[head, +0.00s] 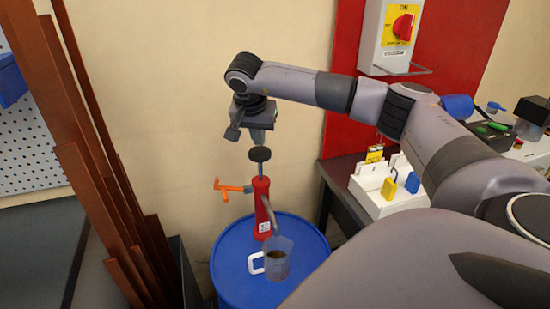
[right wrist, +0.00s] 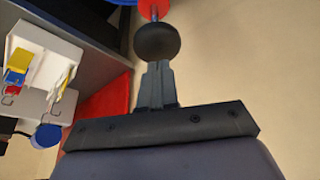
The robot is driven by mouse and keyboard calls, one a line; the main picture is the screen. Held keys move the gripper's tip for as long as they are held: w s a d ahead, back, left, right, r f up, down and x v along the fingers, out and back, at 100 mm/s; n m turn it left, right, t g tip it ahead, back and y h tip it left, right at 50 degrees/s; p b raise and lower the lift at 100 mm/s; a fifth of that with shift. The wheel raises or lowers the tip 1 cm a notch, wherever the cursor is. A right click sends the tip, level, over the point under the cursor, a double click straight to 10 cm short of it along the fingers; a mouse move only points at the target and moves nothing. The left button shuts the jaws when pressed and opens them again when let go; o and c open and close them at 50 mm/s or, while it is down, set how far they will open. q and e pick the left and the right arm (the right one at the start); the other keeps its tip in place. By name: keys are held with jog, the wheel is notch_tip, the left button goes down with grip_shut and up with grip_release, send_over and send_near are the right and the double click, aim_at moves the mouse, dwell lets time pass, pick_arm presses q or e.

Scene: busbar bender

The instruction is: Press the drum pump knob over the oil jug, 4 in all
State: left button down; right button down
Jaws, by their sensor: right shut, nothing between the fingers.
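The red drum pump (head: 262,210) stands upright on the blue drum (head: 230,275), with a round black knob (head: 260,154) on a thin rod at its top. The knob also shows in the right wrist view (right wrist: 157,43). The clear oil jug (head: 278,262) with a white handle sits on the drum under the pump's spout, with some dark oil in it. My right gripper (head: 257,141) is shut and empty, pointing down just above the knob. Its fingertips are at or very near the knob; I cannot tell whether they touch. My left gripper is not in view.
An orange handle (head: 232,188) sticks out left of the pump. Tall copper bars (head: 85,140) lean at the left. A white lock box (head: 388,190) with yellow and blue padlocks stands on the bench at right. A red switch (head: 403,27) is on the wall above.

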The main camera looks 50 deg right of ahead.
notch_tip(320, 180, up, 6)
dwell(0.7)
jog(key=shift+f, duration=0.1)
dwell(0.4)
